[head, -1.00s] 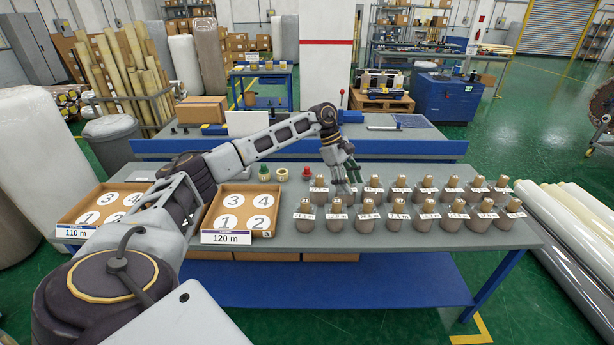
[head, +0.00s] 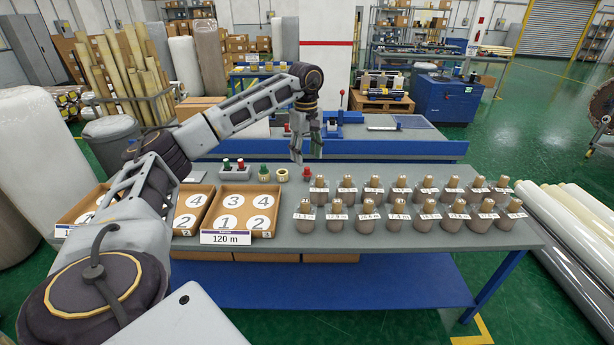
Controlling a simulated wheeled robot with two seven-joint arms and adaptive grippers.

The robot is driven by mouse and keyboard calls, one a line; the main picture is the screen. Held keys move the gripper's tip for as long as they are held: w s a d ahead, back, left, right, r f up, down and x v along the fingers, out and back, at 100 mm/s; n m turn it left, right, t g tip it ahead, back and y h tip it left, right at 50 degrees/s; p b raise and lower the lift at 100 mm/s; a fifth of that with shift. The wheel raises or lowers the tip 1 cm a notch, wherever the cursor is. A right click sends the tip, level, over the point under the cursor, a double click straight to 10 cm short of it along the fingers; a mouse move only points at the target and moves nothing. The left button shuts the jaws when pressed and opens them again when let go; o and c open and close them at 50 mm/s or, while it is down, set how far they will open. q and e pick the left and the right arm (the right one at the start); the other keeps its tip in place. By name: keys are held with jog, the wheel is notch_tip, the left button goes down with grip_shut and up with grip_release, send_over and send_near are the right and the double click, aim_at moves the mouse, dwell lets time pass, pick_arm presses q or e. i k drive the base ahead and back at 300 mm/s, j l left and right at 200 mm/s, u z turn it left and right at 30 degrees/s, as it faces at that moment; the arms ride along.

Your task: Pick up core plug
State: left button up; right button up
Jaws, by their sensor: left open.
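My left gripper (head: 307,156) is open and empty, pointing down over the back of the grey table. A red core plug (head: 306,174) stands on the table just below its fingertips, apart from them. To its left are a cream ring-shaped plug (head: 282,175) and a green-topped plug (head: 264,173). Further left, a small grey holder (head: 234,173) carries a red and a green piece. My right gripper does not show.
A tray labelled 120 m (head: 277,200) with numbered circles stands at front left; my left arm partly hides another tray (head: 79,215). A blue-edged bench (head: 400,149) stands behind.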

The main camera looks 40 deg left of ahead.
aim_at(306, 174)
jog(key=i+j, duration=0.55)
jog(key=j, duration=0.15)
jog(key=i+j, duration=0.6)
jog(key=j, duration=0.1)
